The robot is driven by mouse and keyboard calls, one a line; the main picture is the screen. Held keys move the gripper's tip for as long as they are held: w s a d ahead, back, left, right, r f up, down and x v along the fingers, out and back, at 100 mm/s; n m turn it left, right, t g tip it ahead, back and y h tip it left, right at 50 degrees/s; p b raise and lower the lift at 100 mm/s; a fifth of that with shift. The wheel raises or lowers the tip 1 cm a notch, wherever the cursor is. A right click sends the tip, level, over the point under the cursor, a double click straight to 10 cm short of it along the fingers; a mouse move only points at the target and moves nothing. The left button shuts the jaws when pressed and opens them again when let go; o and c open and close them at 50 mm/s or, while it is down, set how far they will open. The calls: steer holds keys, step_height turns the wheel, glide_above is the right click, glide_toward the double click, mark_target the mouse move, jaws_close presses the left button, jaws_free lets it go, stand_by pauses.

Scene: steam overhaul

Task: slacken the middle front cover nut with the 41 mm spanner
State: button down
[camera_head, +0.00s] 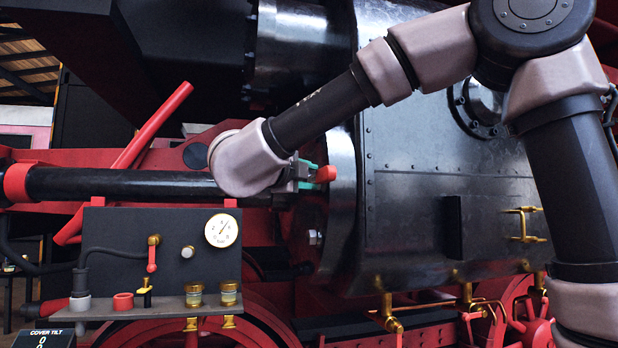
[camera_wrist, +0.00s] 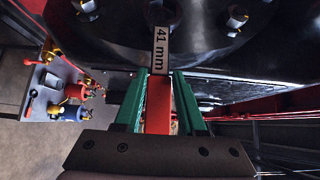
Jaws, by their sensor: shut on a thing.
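My gripper (camera_wrist: 160,76) has green fingers shut on the red handle of the 41 mm spanner (camera_wrist: 158,102). The white "41 mm" label shows just beyond the fingertips. In the head view my gripper (camera_head: 305,174) is at the left side of the round front cover (camera_head: 342,195), with the red spanner (camera_head: 326,174) showing at its tip. In the wrist view the middle nut (camera_wrist: 158,16) lies straight beyond the label, near the top edge. I cannot tell whether the spanner's jaw is around it. Other nuts show at left (camera_wrist: 84,6) and right (camera_wrist: 237,17).
A dark panel with a gauge (camera_head: 221,230) and a shelf (camera_head: 160,306) with brass cups and a red ring stands at lower left. A black rod (camera_head: 110,184) runs behind my wrist. A sign reading "COVER TILT" (camera_head: 45,338) is at bottom left.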

steer(key=shift+w+d+r, duration=0.1)
steer(key=shift+w+d, duration=0.05)
steer(key=shift+d, duration=0.4)
steer(key=shift+w+d, duration=0.15)
steer(key=shift+d, duration=0.35)
stand_by(1.3)
steer(key=shift+r+n+g, duration=0.5)
steer(key=shift+r, duration=0.35)
steer(key=shift+w+r, duration=0.1)
steer(key=shift+w+r+g+y, duration=0.1)
steer(key=shift+r+g+y, duration=0.2)
steer(key=shift+r, duration=0.2)
steer(key=shift+r+n, duration=0.3)
steer(key=shift+n, duration=0.1)
steer(key=shift+w+r, duration=0.1)
